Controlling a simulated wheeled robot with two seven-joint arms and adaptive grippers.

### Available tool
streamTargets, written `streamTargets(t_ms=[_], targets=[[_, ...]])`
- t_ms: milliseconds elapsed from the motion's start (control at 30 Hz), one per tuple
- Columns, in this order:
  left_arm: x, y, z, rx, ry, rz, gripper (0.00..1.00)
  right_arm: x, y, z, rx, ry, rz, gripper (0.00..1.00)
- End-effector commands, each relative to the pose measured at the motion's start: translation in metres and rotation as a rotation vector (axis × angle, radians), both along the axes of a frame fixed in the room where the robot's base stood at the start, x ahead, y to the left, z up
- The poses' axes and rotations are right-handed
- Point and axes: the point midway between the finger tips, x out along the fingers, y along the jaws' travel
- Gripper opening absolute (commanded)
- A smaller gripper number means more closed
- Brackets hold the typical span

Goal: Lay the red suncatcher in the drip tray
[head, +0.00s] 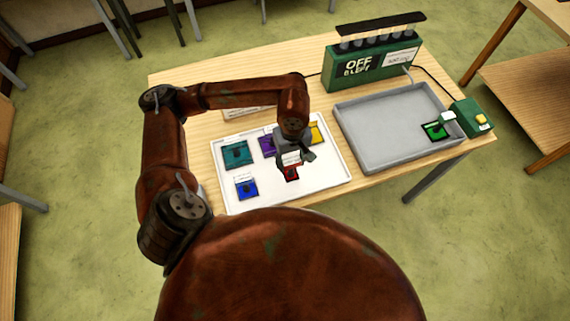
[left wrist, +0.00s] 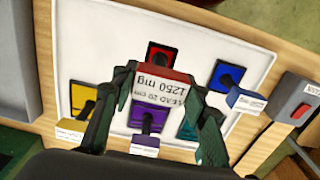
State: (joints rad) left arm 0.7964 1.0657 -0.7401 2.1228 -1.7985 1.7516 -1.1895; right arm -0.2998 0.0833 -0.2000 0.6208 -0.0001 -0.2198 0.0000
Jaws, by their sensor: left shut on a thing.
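The red suncatcher (head: 292,173), a small dark-framed red square with a white tag, is at the right front of the white tray (head: 262,200). I cannot tell whether the pane is clear of the tray. The grey drip tray (head: 378,130) is to the right, with a green suncatcher (head: 435,131) at its right end. My right gripper is out of view.
Teal (head: 236,154), blue (head: 247,188), purple (head: 266,144) and yellow (head: 318,132) suncatchers lie on the white tray. A green box reading OFF (head: 350,72) stands behind the drip tray. A green switch box (head: 470,119) is at its right. The drip tray's left and middle are bare.

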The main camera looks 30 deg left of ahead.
Motion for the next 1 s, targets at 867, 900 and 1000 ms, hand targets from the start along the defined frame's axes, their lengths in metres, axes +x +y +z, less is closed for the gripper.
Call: streamTargets(t_ms=[867,900,1000], targets=[[0.004,0.025,-0.061,0.000,-0.001,-0.001,0.14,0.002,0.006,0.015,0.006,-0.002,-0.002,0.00],[0.004,0.025,-0.062,0.000,-0.001,-0.001,0.14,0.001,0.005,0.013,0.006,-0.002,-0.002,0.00],[0.003,0.025,-0.064,0.000,-0.001,-0.001,0.41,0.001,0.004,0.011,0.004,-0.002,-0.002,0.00]])
